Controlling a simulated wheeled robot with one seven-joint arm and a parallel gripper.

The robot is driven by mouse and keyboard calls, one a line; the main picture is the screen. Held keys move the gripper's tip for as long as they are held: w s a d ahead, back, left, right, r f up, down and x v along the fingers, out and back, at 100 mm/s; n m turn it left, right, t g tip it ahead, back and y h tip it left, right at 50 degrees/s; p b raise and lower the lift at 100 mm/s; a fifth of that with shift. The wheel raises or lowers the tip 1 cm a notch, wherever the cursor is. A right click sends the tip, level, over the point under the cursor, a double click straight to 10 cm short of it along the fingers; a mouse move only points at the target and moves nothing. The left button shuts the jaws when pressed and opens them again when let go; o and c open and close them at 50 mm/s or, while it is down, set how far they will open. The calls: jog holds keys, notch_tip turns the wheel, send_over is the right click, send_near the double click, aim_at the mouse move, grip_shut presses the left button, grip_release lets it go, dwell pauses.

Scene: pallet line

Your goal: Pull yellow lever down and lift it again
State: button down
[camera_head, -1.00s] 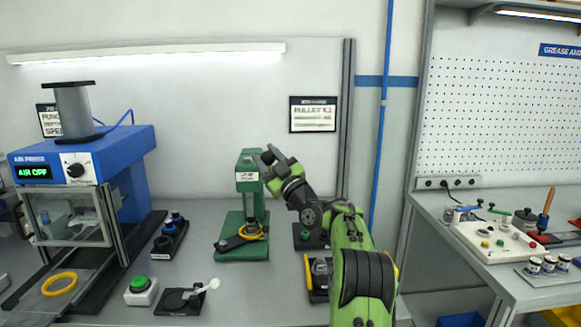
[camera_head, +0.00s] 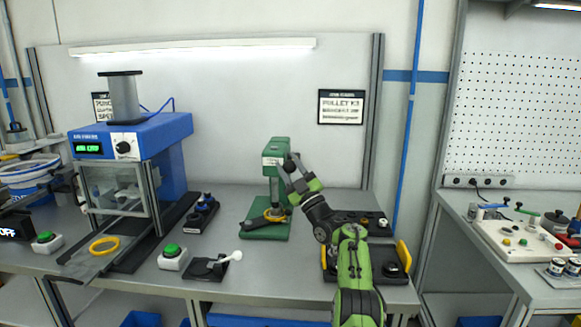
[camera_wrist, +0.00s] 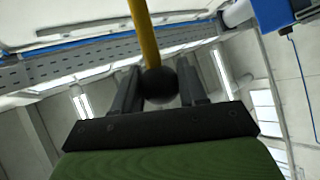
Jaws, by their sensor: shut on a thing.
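The yellow lever (camera_wrist: 145,35) shows in the wrist view as a thin yellow rod ending in a black ball knob (camera_wrist: 160,86). My gripper (camera_wrist: 160,80) is shut on this knob, with one dark finger on each side. In the head view my gripper (camera_head: 291,163) is at the right side of the green press (camera_head: 277,152), close to its head. The lever itself cannot be made out there, as my gripper and the press cover it. A yellow ring (camera_head: 274,214) sits at the press's base.
The blue air press (camera_head: 150,135) stands to the left, with a yellow ring (camera_head: 104,245) in front. A green button (camera_head: 172,251) and a black holder with a white-ended handle (camera_head: 207,268) are near the front edge. Dark trays lie right of the green press.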

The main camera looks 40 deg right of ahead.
jog(key=shift+w+f, duration=0.15)
jog(key=shift+f, duration=0.35)
jog(key=c, duration=1.1)
grip_release()
jog(key=o, duration=0.5)
jog(key=shift+r, duration=0.15)
jog(key=shift+c, duration=0.2)
jog(key=b+v, duration=0.3)
jog(key=v, duration=1.3)
jog(key=shift+r+b, duration=0.2)
jog(key=shift+b, duration=0.2)
jog(key=shift+d, duration=0.1)
